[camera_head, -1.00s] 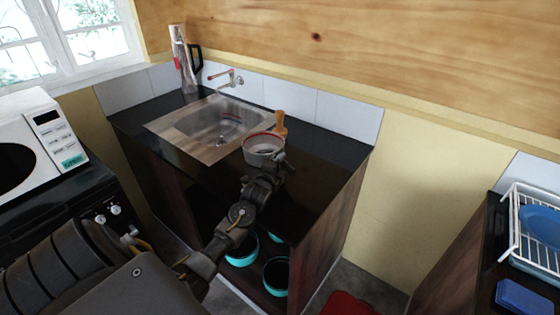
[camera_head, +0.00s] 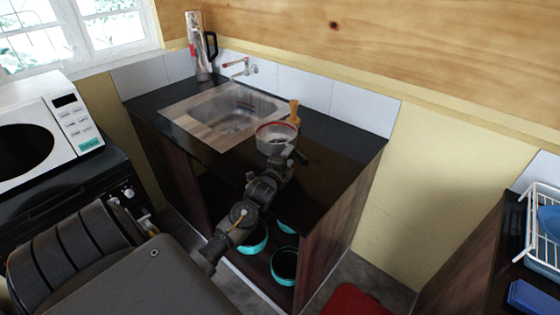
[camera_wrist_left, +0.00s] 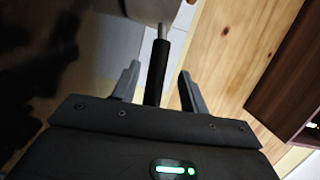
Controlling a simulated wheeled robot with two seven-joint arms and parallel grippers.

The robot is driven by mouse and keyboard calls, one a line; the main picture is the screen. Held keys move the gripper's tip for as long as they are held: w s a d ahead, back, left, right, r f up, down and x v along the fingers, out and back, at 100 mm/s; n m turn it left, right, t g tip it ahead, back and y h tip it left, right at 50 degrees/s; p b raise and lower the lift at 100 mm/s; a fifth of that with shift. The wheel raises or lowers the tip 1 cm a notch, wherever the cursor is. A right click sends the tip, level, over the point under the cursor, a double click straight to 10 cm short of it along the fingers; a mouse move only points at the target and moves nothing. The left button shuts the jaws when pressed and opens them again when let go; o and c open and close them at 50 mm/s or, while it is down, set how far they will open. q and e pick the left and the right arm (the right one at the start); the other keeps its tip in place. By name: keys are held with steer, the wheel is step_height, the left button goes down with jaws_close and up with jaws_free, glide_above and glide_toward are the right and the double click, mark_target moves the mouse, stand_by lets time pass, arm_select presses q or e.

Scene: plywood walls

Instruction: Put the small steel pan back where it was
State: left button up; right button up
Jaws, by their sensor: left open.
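The small steel pan (camera_head: 276,140) is a grey round vessel with a reddish rim, at the counter's front right of the sink in the head view. Its grey body (camera_wrist_left: 148,8) is cut off at the top of the left wrist view. A black handle (camera_wrist_left: 157,68) runs from it between the fingers of my left gripper (camera_wrist_left: 159,72). These fingers are open, with a gap on each side of the handle. In the head view my left gripper (camera_head: 291,154) is at the pan's near right side, its fingers hard to make out. My right gripper is out of view.
An upright wooden piece (camera_head: 294,111) stands at the pan's far right edge. The sink (camera_head: 236,110) is left of it. The counter (camera_head: 335,150) is bare to the right. Teal-rimmed pots (camera_head: 285,264) stand below. A microwave (camera_head: 50,130) and dish rack (camera_head: 536,235) flank it.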

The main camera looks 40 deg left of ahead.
arm_select(q)
steer(key=b+v, duration=0.1)
steer(key=v, duration=0.6)
steer(key=shift+s, duration=0.4)
steer(key=shift+r, duration=0.1)
